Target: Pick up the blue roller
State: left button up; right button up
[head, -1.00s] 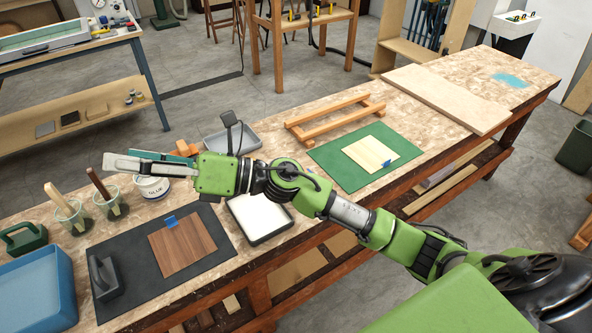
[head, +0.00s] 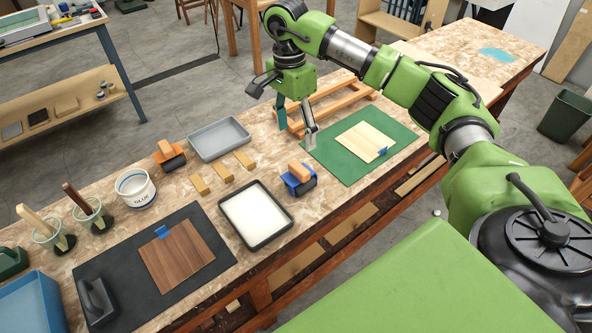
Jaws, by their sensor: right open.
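The blue roller (head: 301,184), with a wooden handle on top, stands on the workbench just right of a black-rimmed tray with a white inside (head: 256,216). My right gripper (head: 296,134) points down with its two fingers spread apart and nothing between them. It is beyond the blue roller in the picture, near the left end of a wooden frame and the green mat's far left edge. The roller is apart from the fingers and fully in sight. My left gripper does not show.
Small wooden blocks (head: 222,172), an orange roller (head: 169,156), a grey tray (head: 219,138) and a glue tub (head: 136,188) stand left of the blue roller. A green mat (head: 345,171) with a light wood sheet (head: 364,142) lies to its right.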

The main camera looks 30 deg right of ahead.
aim_at(299, 167)
jog(key=f, duration=0.2)
jog(key=f+p, duration=0.1)
jog(key=f, duration=0.3)
jog(key=shift+s+f, duration=0.3)
jog(key=shift+s, duration=0.1)
jog(key=f+p, duration=0.1)
jog(key=f, duration=0.1)
jog(key=s+f+p, duration=0.1)
jog(key=f, duration=0.1)
jog(key=shift+a+f+p, duration=0.1)
jog(key=shift+f+p, duration=0.2)
jog(key=shift+p, duration=0.05)
jog(key=shift+f, duration=0.35)
jog(key=c, duration=1.3)
